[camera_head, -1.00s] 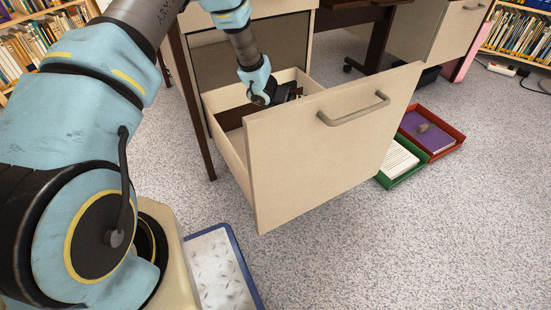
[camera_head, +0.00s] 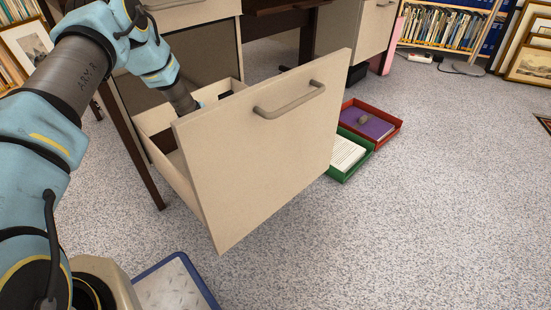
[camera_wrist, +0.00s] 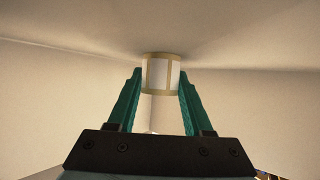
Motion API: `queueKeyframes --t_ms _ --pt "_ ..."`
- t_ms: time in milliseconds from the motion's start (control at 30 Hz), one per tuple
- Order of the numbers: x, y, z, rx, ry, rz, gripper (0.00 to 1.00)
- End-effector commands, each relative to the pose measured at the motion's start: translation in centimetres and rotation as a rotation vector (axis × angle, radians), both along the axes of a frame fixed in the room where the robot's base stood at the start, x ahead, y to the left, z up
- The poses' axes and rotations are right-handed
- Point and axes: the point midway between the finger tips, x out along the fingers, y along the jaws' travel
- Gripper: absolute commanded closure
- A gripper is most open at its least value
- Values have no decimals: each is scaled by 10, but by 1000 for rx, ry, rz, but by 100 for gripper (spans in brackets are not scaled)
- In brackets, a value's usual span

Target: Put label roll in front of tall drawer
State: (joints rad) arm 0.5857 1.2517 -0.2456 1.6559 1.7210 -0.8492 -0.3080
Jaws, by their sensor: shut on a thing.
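The tall drawer (camera_head: 265,150) is pulled out from the desk, its beige front with a grey handle facing the open floor. My arm reaches down into it, and my gripper is hidden behind the drawer front in the head view. In the wrist view, my gripper (camera_wrist: 160,85) has its two green fingers on either side of the label roll (camera_wrist: 161,72), a small white cylinder with tan bands. It is shut on the roll, inside the drawer near its pale walls. The roll does not show in the head view.
A green tray with papers (camera_head: 347,155) and a red tray with a purple book (camera_head: 371,124) stand on the floor to the drawer's right. A blue-edged tray (camera_head: 180,285) lies at the bottom left. The speckled floor in front of the drawer is clear.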

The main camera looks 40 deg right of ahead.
Motion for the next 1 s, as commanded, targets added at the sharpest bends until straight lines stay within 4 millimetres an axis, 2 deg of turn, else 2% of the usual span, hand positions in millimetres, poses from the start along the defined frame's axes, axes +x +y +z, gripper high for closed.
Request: queueKeyframes --t_ms 200,233,500,800,1000 --pt "0 0 -2 0 0 -1 100" --pt "0 0 -2 0 0 -1 48" --pt "0 0 -1 0 0 0 19" --pt "0 0 3 0 0 0 19" --pt "15 19 19 1 -2 2 19"
